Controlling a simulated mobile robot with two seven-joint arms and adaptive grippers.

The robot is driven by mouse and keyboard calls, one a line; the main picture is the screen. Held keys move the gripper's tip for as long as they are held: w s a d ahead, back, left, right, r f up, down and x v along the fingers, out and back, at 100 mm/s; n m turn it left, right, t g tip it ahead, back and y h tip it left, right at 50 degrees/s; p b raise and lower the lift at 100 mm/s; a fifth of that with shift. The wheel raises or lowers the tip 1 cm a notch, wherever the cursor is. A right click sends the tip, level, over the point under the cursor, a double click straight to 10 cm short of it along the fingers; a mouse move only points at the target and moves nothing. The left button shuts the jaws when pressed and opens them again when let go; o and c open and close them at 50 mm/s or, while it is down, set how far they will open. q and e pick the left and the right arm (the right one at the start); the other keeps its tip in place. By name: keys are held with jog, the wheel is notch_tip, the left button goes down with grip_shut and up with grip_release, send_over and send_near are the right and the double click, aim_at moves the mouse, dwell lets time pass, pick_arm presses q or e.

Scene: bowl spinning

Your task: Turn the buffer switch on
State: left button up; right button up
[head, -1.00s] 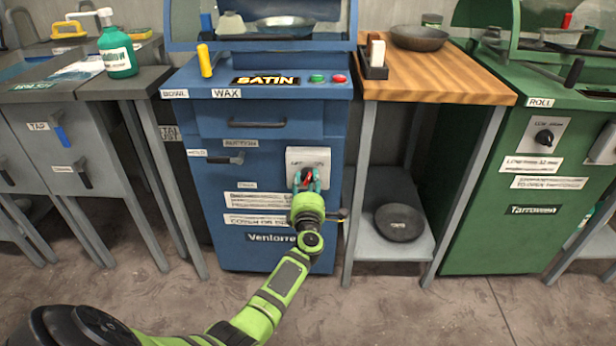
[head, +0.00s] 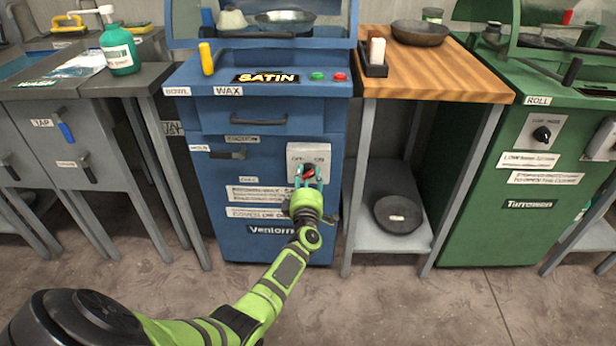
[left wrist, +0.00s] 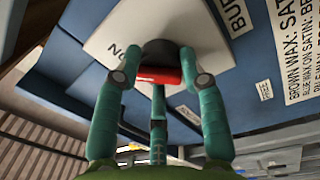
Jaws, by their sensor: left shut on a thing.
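The buffer switch is a red handle (head: 308,172) on a dark round base, mounted on a pale plate (head: 309,151) low on the front of the blue cabinet. The plate has "OFF" at its left and "ON" at its right. My left gripper (head: 309,176) has its teal fingers around the red handle and is shut on it. In the left wrist view the red handle (left wrist: 158,76) lies between the fingers, in front of the dark base, with the plate (left wrist: 105,40) behind. The handle's exact angle is hard to read. My right gripper is not in view.
The blue cabinet (head: 215,115) has a drawer, a lever, and green and red buttons on top. A wooden-topped stand (head: 450,75) with bowls is at its right, then a green cabinet (head: 480,215). Grey cabinets stand left. The floor in front is clear.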

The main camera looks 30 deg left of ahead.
pick_arm(q)
jog(key=o, duration=1.2)
jog(key=shift+c, duration=0.2)
jog(key=r+v, duration=0.1)
jog(key=v, duration=1.1)
jog(key=shift+f, duration=0.5)
jog(key=shift+w+d, duration=0.1)
jog(key=shift+d, duration=0.05)
